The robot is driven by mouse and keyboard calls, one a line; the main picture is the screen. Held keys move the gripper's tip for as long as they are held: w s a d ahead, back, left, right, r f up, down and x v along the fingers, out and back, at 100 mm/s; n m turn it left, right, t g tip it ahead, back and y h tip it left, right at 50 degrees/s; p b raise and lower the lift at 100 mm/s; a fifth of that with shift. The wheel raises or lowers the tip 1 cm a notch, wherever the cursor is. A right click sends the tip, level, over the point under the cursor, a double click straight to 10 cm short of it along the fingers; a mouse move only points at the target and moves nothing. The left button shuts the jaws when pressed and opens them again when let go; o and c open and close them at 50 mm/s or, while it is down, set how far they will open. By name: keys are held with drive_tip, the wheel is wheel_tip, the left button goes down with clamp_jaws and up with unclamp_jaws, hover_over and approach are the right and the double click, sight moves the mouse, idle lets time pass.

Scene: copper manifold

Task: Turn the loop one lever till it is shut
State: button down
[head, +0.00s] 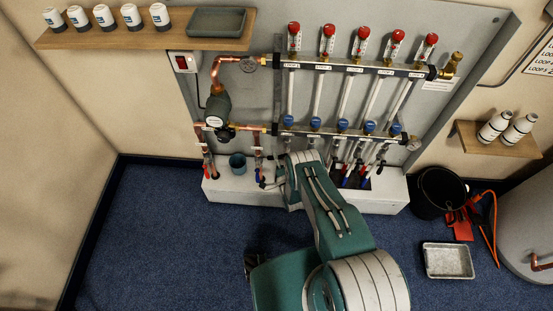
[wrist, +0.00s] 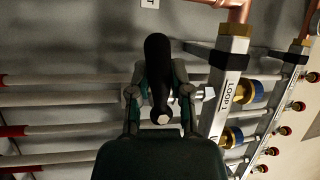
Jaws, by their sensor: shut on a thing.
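In the wrist view, my gripper (wrist: 160,84) has one finger on each side of a black lever (wrist: 157,48) and is closed on it. The lever's rounded end points up in the picture, and a pale hexagonal end shows low between the fingers. A silver fitting (wrist: 206,93) beside it leads toward the metal bar labelled LOOP 1 (wrist: 232,92). In the head view, my arm reaches to the left end of the lower manifold bar (head: 328,132) and hides my gripper and the lever.
Several white pipes (head: 318,97) run between the upper bar (head: 340,67) and lower bar. A pump (head: 216,108) with copper pipe is at left. A blue cup (head: 237,161) stands on the white ledge (head: 235,190). A black bucket (head: 440,192) and metal tray (head: 448,261) are at right.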

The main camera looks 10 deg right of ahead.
drive_tip(key=shift+w+d+r+m+t+h, duration=0.1)
drive_tip(key=shift+r+m+t+h, duration=0.15)
drive_tip(key=shift+m, duration=0.35)
drive_tip(key=shift+r+m+t+h, duration=0.15)
drive_tip(key=shift+m+t, duration=0.1)
drive_tip(key=shift+m, duration=0.35)
drive_tip(key=c, duration=0.5)
unclamp_jaws()
drive_tip(key=shift+d, duration=0.1)
drive_tip(key=shift+c, duration=0.2)
drive_tip(key=a+v, duration=0.1)
drive_tip(key=v, duration=0.6)
drive_tip(key=shift+s+d+f, duration=0.2)
drive_tip(key=shift+s+d, duration=0.05)
drive_tip(key=shift+d, duration=0.2)
drive_tip(key=shift+s, duration=0.1)
